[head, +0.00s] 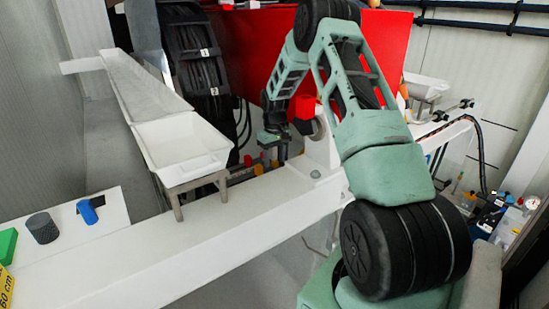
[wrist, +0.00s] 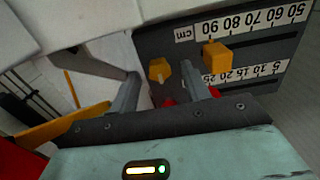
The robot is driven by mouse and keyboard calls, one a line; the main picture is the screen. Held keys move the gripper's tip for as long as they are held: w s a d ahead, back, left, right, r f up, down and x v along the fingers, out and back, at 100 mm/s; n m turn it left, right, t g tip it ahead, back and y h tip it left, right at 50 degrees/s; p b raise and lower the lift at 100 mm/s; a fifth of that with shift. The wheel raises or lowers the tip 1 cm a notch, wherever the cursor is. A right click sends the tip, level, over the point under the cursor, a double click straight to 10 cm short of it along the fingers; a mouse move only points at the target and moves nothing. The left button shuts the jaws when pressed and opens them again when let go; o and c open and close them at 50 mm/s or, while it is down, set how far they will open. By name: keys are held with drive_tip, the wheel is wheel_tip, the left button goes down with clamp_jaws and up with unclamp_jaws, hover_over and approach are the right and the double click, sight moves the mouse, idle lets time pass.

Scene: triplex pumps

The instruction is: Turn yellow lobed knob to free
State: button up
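In the wrist view, a yellow lobed knob (wrist: 160,70) shows between and beyond the two grey fingers of my gripper (wrist: 160,76). The fingers are spread, with a gap on either side of the knob; I cannot tell how far past the tips it lies. A squarer yellow block-like knob (wrist: 216,55) stands to the right on a dark panel. In the head view, my gripper (head: 276,152) points down behind the white beam, beside small yellow and orange parts (head: 258,168). Its fingers are too small to judge there.
The dark panel carries a white centimetre scale (wrist: 240,23) and slots. Red parts (wrist: 168,102) show low between the fingers. In the head view, a white beam (head: 240,215) runs across the front, with a white tray (head: 180,145) at left and a red panel (head: 390,40) behind.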

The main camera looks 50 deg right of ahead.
sight(275, 161)
wheel_tip(275, 161, up, 17)
drive_tip(key=b, duration=0.3)
drive_tip(key=shift+r, duration=0.2)
idle(0.5)
